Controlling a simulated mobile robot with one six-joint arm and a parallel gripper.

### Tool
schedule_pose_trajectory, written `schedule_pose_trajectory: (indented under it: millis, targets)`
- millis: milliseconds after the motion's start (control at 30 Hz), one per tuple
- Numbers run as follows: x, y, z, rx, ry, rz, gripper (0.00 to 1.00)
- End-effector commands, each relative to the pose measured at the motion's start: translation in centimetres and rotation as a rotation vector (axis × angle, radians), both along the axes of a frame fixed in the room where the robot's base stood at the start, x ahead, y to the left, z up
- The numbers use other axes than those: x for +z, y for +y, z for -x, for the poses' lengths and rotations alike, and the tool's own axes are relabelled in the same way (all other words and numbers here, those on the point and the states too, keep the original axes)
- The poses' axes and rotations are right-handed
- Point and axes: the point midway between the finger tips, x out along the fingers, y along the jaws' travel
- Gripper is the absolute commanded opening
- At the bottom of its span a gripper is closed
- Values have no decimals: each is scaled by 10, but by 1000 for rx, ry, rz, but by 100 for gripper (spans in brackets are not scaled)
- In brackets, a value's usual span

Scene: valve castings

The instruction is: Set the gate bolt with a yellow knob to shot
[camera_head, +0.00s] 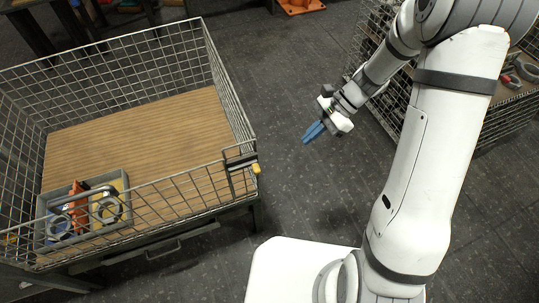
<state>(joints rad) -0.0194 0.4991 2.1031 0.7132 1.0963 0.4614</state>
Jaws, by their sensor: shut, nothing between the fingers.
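The gate bolt with a yellow knob (256,169) sits at the near right corner of the left wire cage, on a dark metal bracket (240,160). The knob is at the bracket's right end. The view is too small to tell how far the bolt is slid. My gripper (308,136) has blue fingers, held together and empty. It hangs over the open floor, to the right of and above the knob in the picture, clearly apart from it.
The wire cage (225,85) has a wooden floor and holds a grey tray (121,181) with several castings at its front left. Another wire cage (362,35) stands at the right behind my arm. Dark tiled floor (290,190) lies clear between the cages.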

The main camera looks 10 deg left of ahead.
Motion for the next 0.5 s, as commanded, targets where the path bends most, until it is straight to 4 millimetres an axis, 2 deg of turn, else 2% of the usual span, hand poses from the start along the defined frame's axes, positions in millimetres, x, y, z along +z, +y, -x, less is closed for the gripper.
schedule_pose_trajectory:
  millis: [133,500]
  targets:
    - [-13,6,-5,-43,53,-15,0]
    - [-14,8,-5,-48,60,-16,0]
